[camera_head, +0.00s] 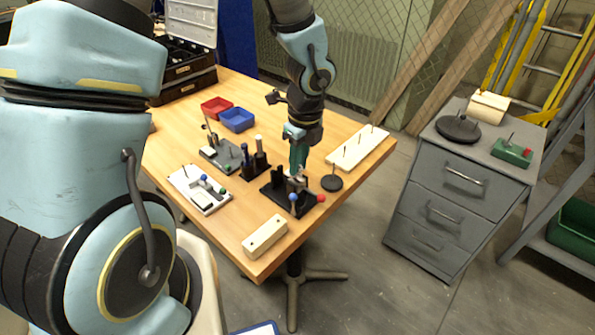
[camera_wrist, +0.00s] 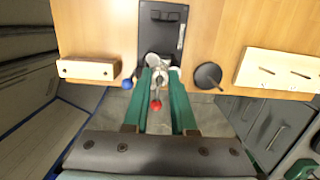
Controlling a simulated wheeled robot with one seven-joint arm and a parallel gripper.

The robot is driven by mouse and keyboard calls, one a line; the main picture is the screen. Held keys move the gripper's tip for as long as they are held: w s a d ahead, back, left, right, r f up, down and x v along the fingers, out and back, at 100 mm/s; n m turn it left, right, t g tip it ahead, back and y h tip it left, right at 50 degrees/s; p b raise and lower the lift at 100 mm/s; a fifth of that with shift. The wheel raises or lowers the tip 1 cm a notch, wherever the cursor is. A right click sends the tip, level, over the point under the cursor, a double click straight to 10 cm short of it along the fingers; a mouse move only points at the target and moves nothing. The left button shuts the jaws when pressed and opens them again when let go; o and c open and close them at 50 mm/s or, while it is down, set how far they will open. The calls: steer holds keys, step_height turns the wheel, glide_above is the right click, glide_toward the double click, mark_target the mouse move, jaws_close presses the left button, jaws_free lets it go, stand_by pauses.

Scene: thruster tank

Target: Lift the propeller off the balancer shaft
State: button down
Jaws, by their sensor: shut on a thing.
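My gripper (camera_head: 298,172) points down over the black balancer stand (camera_head: 275,190) near the table's front right edge. In the wrist view its two green fingers (camera_wrist: 161,76) reach in from below and close on the small pale grey propeller (camera_wrist: 154,60). The stand's black base (camera_wrist: 160,38) lies beyond the fingers there. A blue knob (camera_head: 293,197) and a red knob (camera_head: 320,199) sit at the stand's front. The balancer shaft is hidden by the propeller and fingers, so I cannot tell whether the propeller is still around it.
A dark round disc on a stand (camera_head: 332,183) is close to the right. A pale pegged board (camera_head: 358,147) lies behind it, and a pale block (camera_head: 265,236) lies at the front edge. Other fixtures (camera_head: 200,187) stand left. A grey drawer cabinet (camera_head: 465,185) stands apart at right.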

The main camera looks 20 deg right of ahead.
step_height(320, 180, up, 10)
steer(key=shift+p, duration=0.3)
stand_by(0.3)
steer(key=shift+w, duration=0.1)
